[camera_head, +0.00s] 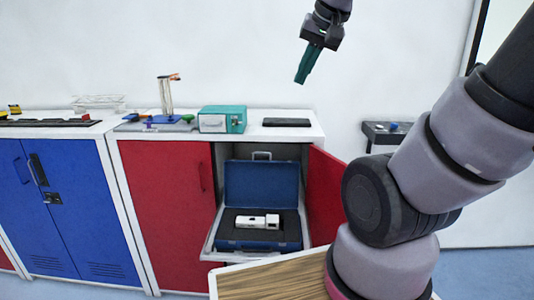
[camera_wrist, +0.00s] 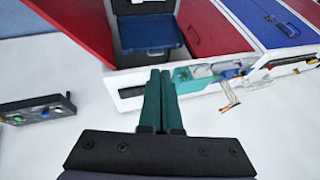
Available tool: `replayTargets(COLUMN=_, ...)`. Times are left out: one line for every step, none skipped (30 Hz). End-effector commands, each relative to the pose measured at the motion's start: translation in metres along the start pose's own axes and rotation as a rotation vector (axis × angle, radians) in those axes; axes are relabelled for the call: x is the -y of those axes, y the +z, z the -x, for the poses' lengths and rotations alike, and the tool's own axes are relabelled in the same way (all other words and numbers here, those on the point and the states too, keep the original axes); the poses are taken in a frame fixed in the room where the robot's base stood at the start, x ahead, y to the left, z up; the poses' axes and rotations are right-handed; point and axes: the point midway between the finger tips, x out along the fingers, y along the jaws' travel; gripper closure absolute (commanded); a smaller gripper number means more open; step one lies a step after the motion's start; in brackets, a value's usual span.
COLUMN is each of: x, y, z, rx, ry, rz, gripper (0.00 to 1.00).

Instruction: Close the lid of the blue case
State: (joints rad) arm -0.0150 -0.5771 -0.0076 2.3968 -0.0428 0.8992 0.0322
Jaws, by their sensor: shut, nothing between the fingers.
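The blue case (camera_head: 262,184) stands open on a pulled-out shelf in the red cabinet, its lid raised upright at the back. A white device (camera_head: 257,221) lies on the dark foam in its base. In the wrist view the case (camera_wrist: 148,33) shows at the top, partly cut off by the frame. My gripper (camera_head: 302,80) is up in the air in front of the white wall, well above the cabinet top and apart from the case. Its green fingers (camera_wrist: 158,75) are together and hold nothing.
The red cabinet door (camera_head: 325,192) stands open to the right of the case. A teal box (camera_head: 236,118) and a black tray (camera_head: 286,122) sit on the cabinet top. A wall shelf (camera_head: 383,137) is at right. A wooden surface (camera_head: 270,281) is in front. Open air surrounds my gripper.

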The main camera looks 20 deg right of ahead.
Motion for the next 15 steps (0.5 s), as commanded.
replayTargets(x=0.003, y=-0.015, z=-0.013, rx=0.025, ry=0.019, rz=-0.001, gripper=1.00)
replayTargets(x=0.005, y=-0.025, z=-0.021, rx=0.035, ry=0.031, rz=0.000, gripper=1.00)
replayTargets(x=0.007, y=-0.037, z=-0.031, rx=0.047, ry=0.045, rz=0.001, gripper=1.00)
replayTargets(x=0.009, y=-0.046, z=-0.039, rx=0.056, ry=0.055, rz=0.001, gripper=1.00)
replayTargets(x=0.010, y=-0.054, z=-0.048, rx=0.066, ry=0.066, rz=0.003, gripper=1.00)
replayTargets(x=0.012, y=-0.065, z=-0.060, rx=0.078, ry=0.080, rz=0.006, gripper=1.00)
replayTargets(x=0.014, y=-0.073, z=-0.070, rx=0.087, ry=0.091, rz=0.007, gripper=1.00)
replayTargets(x=0.015, y=-0.081, z=-0.080, rx=0.097, ry=0.101, rz=0.008, gripper=1.00)
replayTargets(x=0.016, y=-0.090, z=-0.094, rx=0.108, ry=0.116, rz=0.011, gripper=1.00)
replayTargets(x=0.017, y=-0.097, z=-0.105, rx=0.117, ry=0.127, rz=0.014, gripper=1.00)
replayTargets(x=0.018, y=-0.104, z=-0.117, rx=0.126, ry=0.137, rz=0.016, gripper=1.00)
replayTargets(x=0.018, y=-0.113, z=-0.133, rx=0.137, ry=0.152, rz=0.019, gripper=1.00)
replayTargets(x=0.018, y=-0.118, z=-0.145, rx=0.147, ry=0.163, rz=0.022, gripper=1.00)
replayTargets(x=0.019, y=-0.123, z=-0.159, rx=0.156, ry=0.174, rz=0.025, gripper=1.00)
replayTargets(x=0.019, y=-0.130, z=-0.176, rx=0.167, ry=0.188, rz=0.030, gripper=1.00)
